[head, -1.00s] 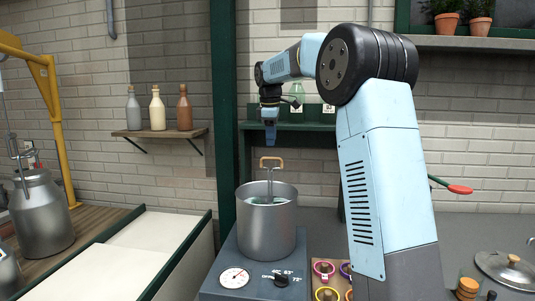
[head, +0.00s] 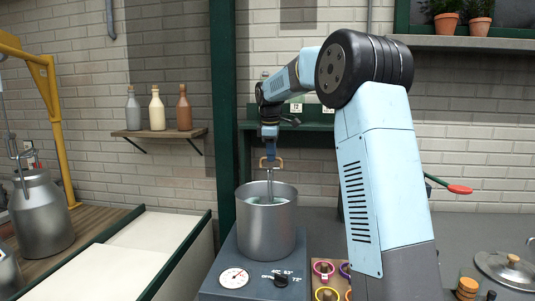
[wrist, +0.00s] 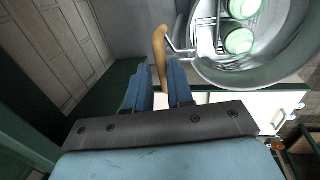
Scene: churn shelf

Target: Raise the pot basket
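The metal pot (head: 266,235) stands on the grey heater base. The pot basket (wrist: 206,42) sits inside it, and its upright rod rises above the rim to a tan handle (head: 279,161). In the wrist view the pot (wrist: 285,66) is at the upper right, with round pale-green items in the basket. My gripper (head: 270,156) points down at the handle. In the wrist view my gripper (wrist: 160,76) has its blue fingers apart, with the tan handle (wrist: 160,45) reaching into the gap between them. I cannot tell whether either finger touches it.
The heater base (head: 252,270) has a dial and a knob. Coloured rings (head: 324,270) lie to its right, and a lidded pan (head: 507,268) is at the far right. A bottle shelf (head: 160,133) is on the wall. A green post (head: 224,120) stands left behind the pot.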

